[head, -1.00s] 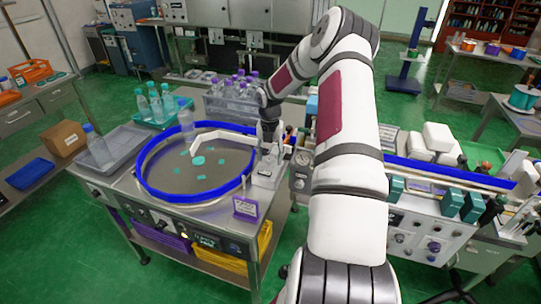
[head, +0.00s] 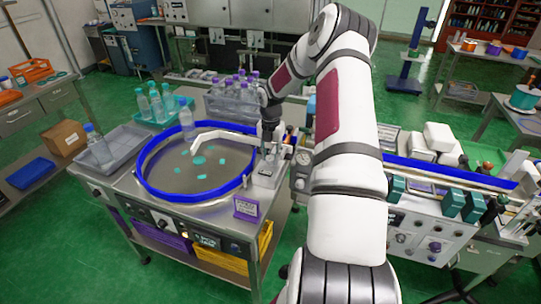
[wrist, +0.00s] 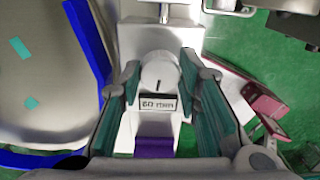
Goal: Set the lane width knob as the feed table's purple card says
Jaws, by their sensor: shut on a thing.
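The lane width knob (wrist: 159,72) is a white round dial with a dark pointer line, seen in the wrist view on a pale grey housing. My gripper (wrist: 160,78) has its teal finger pads on both sides of the knob and is shut on it. A small label plate (wrist: 158,103) sits just below the knob, upside down in this view. The purple card (head: 246,208) stands at the front right edge of the feed table (head: 215,216); its writing is too small to read. In the head view my gripper (head: 268,140) is over the housing, and the knob is hidden.
A blue-rimmed round table (head: 146,178) with teal pieces lies left of my gripper, with a white guide bar (head: 228,152) over it. A crate of purple-capped bottles (head: 235,107) stands behind. A conveyor with blue rail (head: 450,174) runs to the right.

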